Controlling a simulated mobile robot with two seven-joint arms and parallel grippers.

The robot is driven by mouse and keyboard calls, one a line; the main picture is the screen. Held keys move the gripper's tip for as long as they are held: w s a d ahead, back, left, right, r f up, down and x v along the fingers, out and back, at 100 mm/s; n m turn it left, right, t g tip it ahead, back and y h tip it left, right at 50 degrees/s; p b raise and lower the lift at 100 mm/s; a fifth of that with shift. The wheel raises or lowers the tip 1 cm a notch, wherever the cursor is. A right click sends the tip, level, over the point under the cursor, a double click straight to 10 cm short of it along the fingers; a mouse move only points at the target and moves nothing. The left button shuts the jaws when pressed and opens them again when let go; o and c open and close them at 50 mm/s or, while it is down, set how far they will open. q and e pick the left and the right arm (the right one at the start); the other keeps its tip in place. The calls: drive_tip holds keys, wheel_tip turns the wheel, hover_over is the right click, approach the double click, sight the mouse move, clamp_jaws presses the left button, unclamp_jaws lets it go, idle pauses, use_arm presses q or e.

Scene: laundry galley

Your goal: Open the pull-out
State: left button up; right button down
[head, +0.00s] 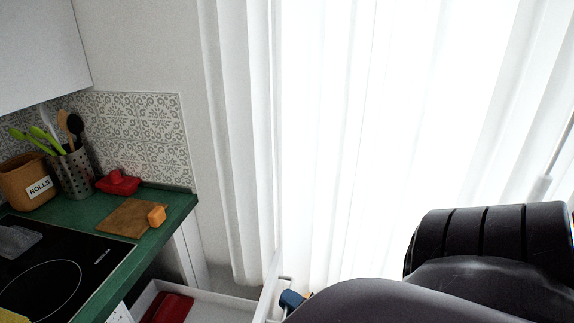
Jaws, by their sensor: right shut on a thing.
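The pull-out (268,296) is a white drawer at the bottom of the head view, below the green counter. It stands open, and its inside shows with a red item lying in it. Its front panel is seen nearly edge-on, with a thin pale handle on the outer side. My right gripper (291,300) is at this handle and is shut on it. My dark right arm hides most of the gripper and the lower right. My left gripper is not in view.
The green counter (172,204) at left holds a black cooktop (45,270), a utensil holder (73,174), a brown ROLLS pot (28,182), a red dish (118,183) and a wooden board (126,219). White curtains (240,140) hang behind the pull-out.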

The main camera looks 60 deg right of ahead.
drive_tip(key=c, duration=1.4)
unclamp_jaws()
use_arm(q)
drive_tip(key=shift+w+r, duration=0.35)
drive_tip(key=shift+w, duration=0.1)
use_arm(e)
drive_tip(key=shift+o, duration=1.1)
use_arm(q)
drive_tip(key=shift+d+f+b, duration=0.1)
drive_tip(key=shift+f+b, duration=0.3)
drive_tip(key=shift+b, duration=0.15)
use_arm(e)
drive_tip(key=s+f, duration=0.2)
drive_tip(key=s, duration=0.8)
drive_tip(key=shift+s+a, duration=0.3)
drive_tip(key=shift+a, duration=0.05)
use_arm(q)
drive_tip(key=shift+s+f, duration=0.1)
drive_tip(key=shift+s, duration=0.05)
